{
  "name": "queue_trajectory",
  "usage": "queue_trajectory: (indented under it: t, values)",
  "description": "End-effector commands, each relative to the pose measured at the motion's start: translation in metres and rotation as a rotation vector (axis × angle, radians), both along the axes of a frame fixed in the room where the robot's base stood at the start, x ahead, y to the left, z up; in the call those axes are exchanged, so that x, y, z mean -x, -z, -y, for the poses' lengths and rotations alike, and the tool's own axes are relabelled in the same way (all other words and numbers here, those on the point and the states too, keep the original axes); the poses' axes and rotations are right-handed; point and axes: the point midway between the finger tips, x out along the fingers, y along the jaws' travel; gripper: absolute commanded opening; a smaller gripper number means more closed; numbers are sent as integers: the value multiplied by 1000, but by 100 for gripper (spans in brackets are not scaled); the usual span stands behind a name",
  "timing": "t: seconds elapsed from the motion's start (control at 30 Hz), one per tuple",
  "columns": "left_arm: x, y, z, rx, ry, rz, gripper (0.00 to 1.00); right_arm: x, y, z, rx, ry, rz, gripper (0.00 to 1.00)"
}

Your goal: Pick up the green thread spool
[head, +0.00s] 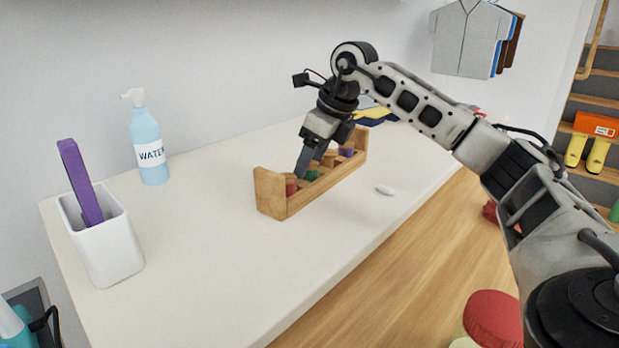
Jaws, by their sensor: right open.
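The green thread spool (311,175) sits in a wooden rack (272,194) on the white counter, between a red spool (291,185) and other spools. My right gripper (306,168) comes down over the rack with its fingers pointing down, right at the green spool. It is open. The fingers hide part of the green spool, and I cannot tell whether they are around it or touching it. A purple spool (347,150) sits toward the far end of the rack. My left gripper is out of the picture.
A water spray bottle (149,148) and a white bin (106,246) with a purple item (80,182) stand on the left of the counter. A small white object (385,190) lies right of the rack. The front of the counter (200,275) is clear.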

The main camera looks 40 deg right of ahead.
Motion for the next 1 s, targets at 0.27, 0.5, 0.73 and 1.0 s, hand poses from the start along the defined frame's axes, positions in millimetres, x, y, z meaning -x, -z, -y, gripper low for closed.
queue_trajectory:
  t: [0.27,0.5,0.73,1.0]
  values:
    - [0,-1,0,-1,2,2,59,-2,4,-1,0,0,0,59]
    - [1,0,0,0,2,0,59,-2,4,-1,0,0,0,11]
    - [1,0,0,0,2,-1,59,-2,4,-1,0,0,1,11]
    - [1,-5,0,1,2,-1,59,-3,-15,-1,0,-1,4,11]
